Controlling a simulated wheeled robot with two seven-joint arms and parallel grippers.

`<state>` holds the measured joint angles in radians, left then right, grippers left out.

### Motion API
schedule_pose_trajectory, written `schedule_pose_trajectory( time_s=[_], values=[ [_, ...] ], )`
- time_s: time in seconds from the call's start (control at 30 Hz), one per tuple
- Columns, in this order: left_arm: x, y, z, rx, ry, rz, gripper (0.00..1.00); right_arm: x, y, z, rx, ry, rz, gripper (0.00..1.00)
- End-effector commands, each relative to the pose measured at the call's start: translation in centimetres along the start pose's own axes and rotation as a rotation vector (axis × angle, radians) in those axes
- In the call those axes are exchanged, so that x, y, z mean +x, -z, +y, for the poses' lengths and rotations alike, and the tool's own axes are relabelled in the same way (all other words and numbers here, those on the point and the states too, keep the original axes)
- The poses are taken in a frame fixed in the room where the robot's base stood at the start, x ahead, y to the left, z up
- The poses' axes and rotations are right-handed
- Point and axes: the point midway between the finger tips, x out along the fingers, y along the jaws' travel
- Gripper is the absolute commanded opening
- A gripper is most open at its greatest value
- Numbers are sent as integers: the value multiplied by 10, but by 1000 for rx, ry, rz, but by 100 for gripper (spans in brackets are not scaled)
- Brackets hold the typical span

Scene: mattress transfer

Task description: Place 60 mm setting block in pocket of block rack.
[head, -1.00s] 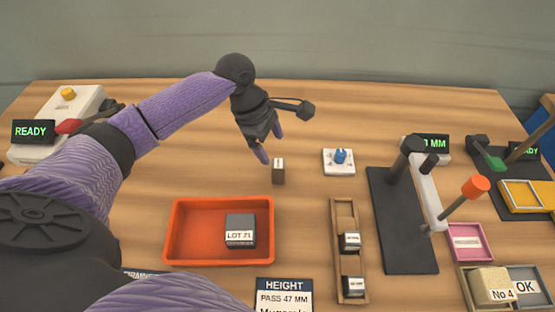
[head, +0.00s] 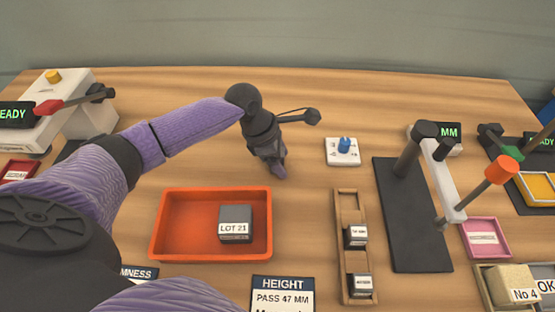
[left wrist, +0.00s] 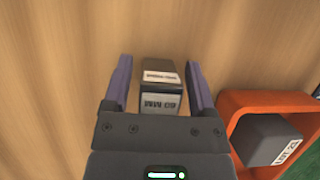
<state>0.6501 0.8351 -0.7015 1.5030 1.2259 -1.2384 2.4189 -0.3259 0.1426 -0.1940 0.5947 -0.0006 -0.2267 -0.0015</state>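The 60 mm setting block (left wrist: 160,92) is a dark block with white labels, one reading 60 MM. In the left wrist view it stands on the table between the two fingers of my left gripper (left wrist: 160,88), with a gap on each side. In the head view my left gripper (head: 279,172) is low over the table behind the orange tray and hides the block. The block rack (head: 346,207) is a narrow wooden frame holding two dark labelled blocks (head: 356,236), with an empty pocket at its far end. My right gripper is not in view.
The orange tray (head: 176,225) holds a grey block labelled LOT 21 (head: 235,223). A white plate with a blue knob (head: 344,146) lies behind the rack. A gauge stand with a dark base (head: 408,225) is right of the rack. Bare table lies between tray and rack.

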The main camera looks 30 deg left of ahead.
Motion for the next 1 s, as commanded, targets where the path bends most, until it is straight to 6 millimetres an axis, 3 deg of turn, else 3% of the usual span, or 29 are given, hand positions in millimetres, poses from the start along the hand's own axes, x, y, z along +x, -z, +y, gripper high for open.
schedule_pose_trajectory(
  time_s=[0.03, 0.3, 0.33, 0.77, 0.87, 1.0],
  values=[
    [0, 0, 0, 0, 0, 0, 60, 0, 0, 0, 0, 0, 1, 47],
    [0, 0, 0, 0, 0, 0, 3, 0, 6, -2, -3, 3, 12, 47],
    [0, 0, 0, 0, 0, 0, 0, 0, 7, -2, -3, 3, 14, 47],
    [-3, -1, 0, 1, -1, -1, 0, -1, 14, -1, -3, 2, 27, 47],
    [-20, -8, 1, 1, -3, -2, 0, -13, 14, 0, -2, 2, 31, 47],
    [-58, -24, 1, 3, -5, -3, 0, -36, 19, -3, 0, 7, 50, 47]
  ],
)
